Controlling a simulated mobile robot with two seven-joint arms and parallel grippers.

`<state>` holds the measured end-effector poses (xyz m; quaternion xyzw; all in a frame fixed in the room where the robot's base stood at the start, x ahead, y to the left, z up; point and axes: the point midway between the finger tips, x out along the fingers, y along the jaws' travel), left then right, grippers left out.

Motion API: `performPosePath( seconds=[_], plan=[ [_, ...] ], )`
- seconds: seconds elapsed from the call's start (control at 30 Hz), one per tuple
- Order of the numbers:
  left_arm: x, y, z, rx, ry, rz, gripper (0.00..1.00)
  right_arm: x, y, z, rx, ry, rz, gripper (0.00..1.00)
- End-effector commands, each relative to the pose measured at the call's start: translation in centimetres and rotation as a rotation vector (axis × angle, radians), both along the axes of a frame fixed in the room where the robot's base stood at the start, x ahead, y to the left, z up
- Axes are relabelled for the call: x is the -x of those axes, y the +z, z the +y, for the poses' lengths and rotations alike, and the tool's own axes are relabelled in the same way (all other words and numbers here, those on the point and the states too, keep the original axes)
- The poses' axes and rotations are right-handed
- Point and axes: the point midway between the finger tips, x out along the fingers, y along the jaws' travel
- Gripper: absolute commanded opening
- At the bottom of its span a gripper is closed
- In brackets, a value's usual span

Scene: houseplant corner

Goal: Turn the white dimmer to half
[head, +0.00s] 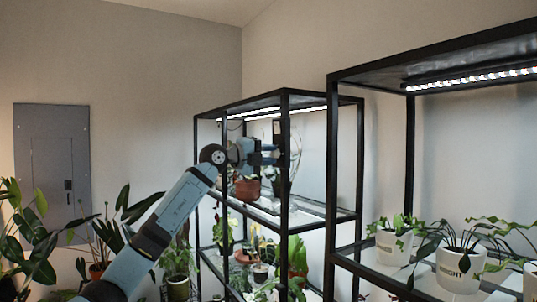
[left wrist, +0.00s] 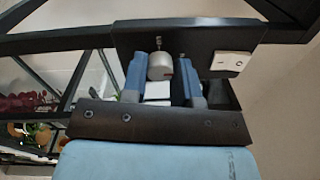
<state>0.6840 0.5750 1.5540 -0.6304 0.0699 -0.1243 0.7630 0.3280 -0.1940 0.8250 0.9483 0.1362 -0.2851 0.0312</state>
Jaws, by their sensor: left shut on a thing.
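My left gripper (head: 272,152) reaches the box at the post of the middle shelf unit. In the left wrist view the blue fingers of this gripper (left wrist: 164,72) stand on either side of the knob, shut on it. A white rocker switch (left wrist: 232,61) sits on the box to the right of the knob. In the head view the knob is too small to make out. My right gripper is not in view.
The black shelf unit (head: 285,190) holds potted plants, with a terracotta pot (head: 247,189) close to my left gripper. A second shelf unit (head: 333,180) at the right carries several white pots. A grey panel (head: 52,165) is on the left wall.

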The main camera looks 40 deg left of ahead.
Motion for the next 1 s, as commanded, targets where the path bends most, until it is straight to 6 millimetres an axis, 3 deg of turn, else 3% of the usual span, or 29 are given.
performPosePath(
  seconds=[0.33, 0.37, 0.43, 0.47, 0.77, 1.0],
  plan=[
    [0.0, -0.1, 0.0, 0.001, 0.0, 0.001, 0.04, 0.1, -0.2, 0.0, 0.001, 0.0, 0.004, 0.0],
    [0.0, -0.1, 0.0, 0.001, 0.0, 0.001, 0.34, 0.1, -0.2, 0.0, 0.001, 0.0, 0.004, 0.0],
    [0.0, -0.1, 0.0, 0.001, 0.0, 0.001, 0.51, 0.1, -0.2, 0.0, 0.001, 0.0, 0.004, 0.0],
    [0.0, -0.1, 0.0, 0.001, 0.0, 0.001, 0.53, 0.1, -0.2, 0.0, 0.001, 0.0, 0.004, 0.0],
    [0.2, -0.1, 0.1, 0.0, 0.0, 0.0, 0.53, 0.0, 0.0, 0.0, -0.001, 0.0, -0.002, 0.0],
    [3.5, -0.7, 1.2, -0.003, 0.004, 0.001, 0.53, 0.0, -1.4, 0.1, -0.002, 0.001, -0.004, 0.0]
  ],
)
